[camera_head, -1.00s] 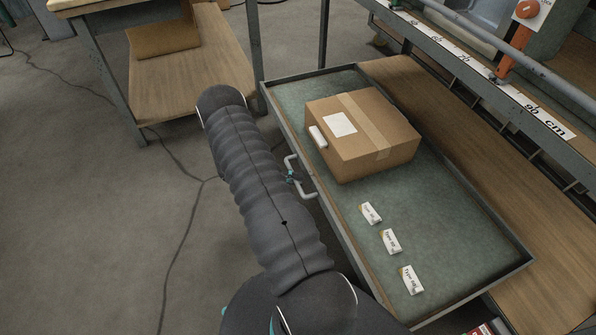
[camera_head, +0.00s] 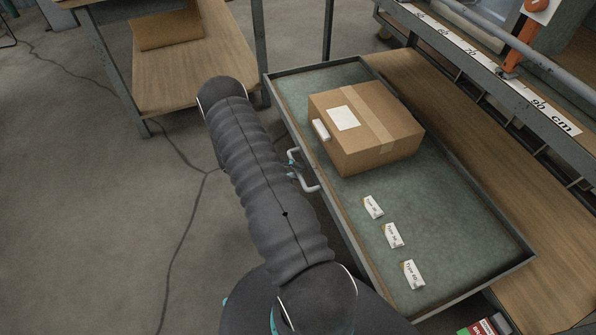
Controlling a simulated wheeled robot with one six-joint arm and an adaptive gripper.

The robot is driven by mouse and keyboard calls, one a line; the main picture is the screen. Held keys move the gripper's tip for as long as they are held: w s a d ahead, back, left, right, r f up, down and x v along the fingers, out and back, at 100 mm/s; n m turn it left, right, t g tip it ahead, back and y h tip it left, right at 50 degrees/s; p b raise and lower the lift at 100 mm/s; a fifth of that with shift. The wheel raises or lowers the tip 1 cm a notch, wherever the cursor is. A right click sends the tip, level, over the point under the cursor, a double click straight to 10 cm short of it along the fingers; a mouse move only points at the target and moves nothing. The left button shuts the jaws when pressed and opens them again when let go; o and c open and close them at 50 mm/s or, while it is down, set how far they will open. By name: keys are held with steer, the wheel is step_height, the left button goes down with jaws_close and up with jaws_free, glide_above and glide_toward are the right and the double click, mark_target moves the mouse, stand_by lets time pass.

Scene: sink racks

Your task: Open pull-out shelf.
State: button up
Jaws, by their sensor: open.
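The pull-out shelf (camera_head: 430,217) is a shallow tray with a green-grey surface and a raised metal rim. It stands out from under the workbench. Its pale bar handle (camera_head: 309,187) is on the long left side, facing my arm. A small teal and dark tip of my gripper (camera_head: 294,166) shows at the upper part of the handle. The jaws are open, and whether they touch the bar cannot be told. My dark ribbed arm hides most of the gripper.
A taped cardboard box (camera_head: 376,135) and several small white labelled cards (camera_head: 393,235) lie on the shelf. The workbench's ruler rail (camera_head: 540,104) runs along the upper right. A wooden table (camera_head: 185,75) stands at the upper left. The floor (camera_head: 90,230) at left is clear except for cables.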

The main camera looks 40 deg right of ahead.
steer(key=v, duration=1.1)
steer(key=shift+w+a, duration=0.1)
steer(key=s+a+f+m+y, duration=0.2)
steer(key=s+a+f+m, duration=0.15)
steer(key=m, duration=0.45)
steer(key=s+a+r+m+t+y, duration=0.2)
steer(key=a+r+m+y, duration=0.25)
steer(key=m, duration=0.25)
steer(key=s+a+r+m+t+y+p, duration=0.1)
steer(key=s+a+r+m+t+y, duration=0.3)
steer(key=r, duration=0.7)
steer(key=a+r+m+t+h, duration=0.1)
steer(key=a+r+m+t, duration=0.2)
steer(key=a+r+m, duration=0.55)
steer(key=s+a+r+t+p, duration=0.1)
steer(key=s+r+t, duration=0.3)
steer(key=r, duration=0.7)
steer(key=s+a+r+t+y+p, duration=0.1)
steer(key=s+r+t, duration=0.3)
steer(key=s+r, duration=0.4)
step_height(320, 180, up, 3)
steer(key=shift+s+a+f, duration=0.1)
steer(key=shift+s+a, duration=0.2)
steer(key=shift+a, duration=0.1)
